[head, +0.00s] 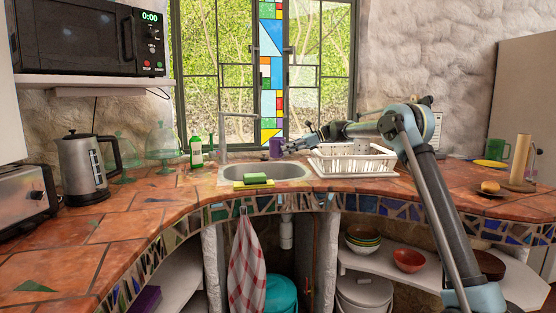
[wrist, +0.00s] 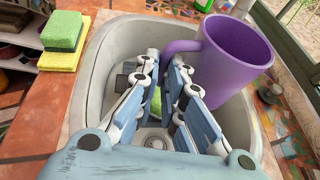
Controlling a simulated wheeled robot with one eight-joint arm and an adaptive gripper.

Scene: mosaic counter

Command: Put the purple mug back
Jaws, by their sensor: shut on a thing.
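The purple mug (head: 276,147) shows small in the head view, behind the sink and in front of the window. In the wrist view the mug (wrist: 237,55) is large at upper right, with its open rim towards the camera and its handle on the left. My gripper (head: 292,146) reaches in from the right in the head view. In the wrist view its fingers (wrist: 165,62) are closed on the mug's handle, partly hiding it. The mug appears over the sink's edge; I cannot tell its exact height.
The sink (head: 262,172) lies below, with a yellow and green sponge (head: 255,179) on its front rim. The faucet (head: 222,135) and a green bottle (head: 196,153) stand left of the mug. A white dish rack (head: 352,163) stands right, under my arm.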

